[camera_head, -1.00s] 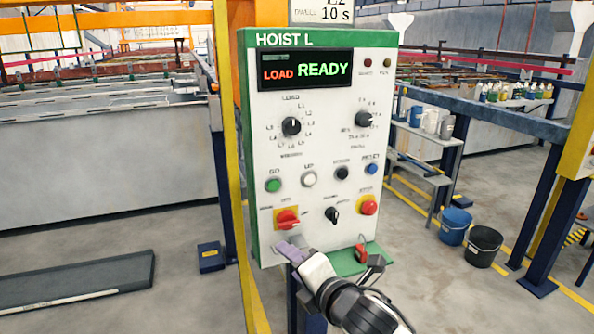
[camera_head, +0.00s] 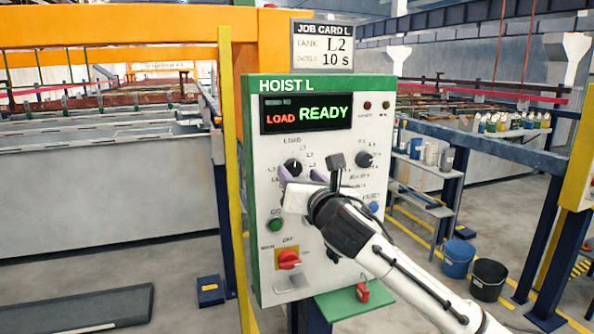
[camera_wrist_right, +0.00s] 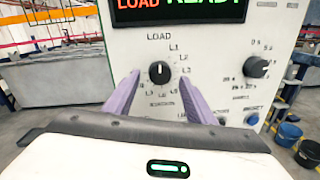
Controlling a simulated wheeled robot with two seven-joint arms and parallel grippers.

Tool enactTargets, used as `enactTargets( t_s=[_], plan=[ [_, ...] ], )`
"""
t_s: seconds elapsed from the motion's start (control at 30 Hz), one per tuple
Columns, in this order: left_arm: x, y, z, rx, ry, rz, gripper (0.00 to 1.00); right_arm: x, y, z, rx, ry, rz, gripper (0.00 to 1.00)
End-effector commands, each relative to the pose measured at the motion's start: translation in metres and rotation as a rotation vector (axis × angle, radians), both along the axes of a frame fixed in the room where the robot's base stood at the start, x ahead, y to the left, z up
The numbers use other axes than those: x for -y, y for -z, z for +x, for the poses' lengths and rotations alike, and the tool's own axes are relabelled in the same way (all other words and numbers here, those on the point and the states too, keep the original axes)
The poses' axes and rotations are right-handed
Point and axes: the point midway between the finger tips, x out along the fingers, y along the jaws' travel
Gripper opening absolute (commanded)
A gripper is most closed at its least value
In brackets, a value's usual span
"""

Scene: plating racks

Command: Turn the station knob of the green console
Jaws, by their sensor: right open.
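The green-framed console (camera_head: 252,200) is labelled HOIST L, and its display (camera_head: 307,113) reads LOAD READY. The station knob (camera_head: 293,166) is a black round knob with a white pointer, ringed by labels such as LOAD, L1 and L2. In the right wrist view the knob (camera_wrist_right: 159,72) shows whole, with its pointer up toward LOAD. My right gripper (camera_head: 294,178) is in front of the panel, just below the knob in the head view. In the right wrist view its two purple fingers (camera_wrist_right: 158,92) are spread, one on each side of the knob. Contact cannot be told. My left gripper is out of view.
A second black knob (camera_head: 365,159) sits to the right. A green button (camera_head: 275,225), red switch (camera_head: 289,259) and blue button (camera_head: 374,207) are lower on the panel. A job card (camera_head: 322,47) above reads TANK L2, 10 s. A small green shelf (camera_head: 340,303) juts out below.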

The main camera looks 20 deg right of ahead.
Motion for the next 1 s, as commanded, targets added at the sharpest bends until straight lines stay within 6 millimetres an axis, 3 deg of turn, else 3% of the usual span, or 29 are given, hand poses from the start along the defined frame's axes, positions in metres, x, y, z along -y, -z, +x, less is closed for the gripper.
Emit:
enactTargets(
  t_s=[0.2, 0.57, 0.83, 1.0],
  plan=[
    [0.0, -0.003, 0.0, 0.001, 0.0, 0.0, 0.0, 0.001, -0.001, 0.022, 0.0, 0.0, 0.002, 0.5],
    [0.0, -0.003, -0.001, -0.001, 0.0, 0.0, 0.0, 0.001, 0.0, 0.026, 0.001, -0.001, 0.002, 0.5],
    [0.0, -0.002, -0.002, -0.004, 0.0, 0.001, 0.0, 0.001, 0.0, 0.026, 0.0, -0.001, 0.002, 0.09],
    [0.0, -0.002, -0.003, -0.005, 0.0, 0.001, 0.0, 0.001, 0.0, 0.026, 0.0, 0.0, 0.009, 0.09]
  ],
)
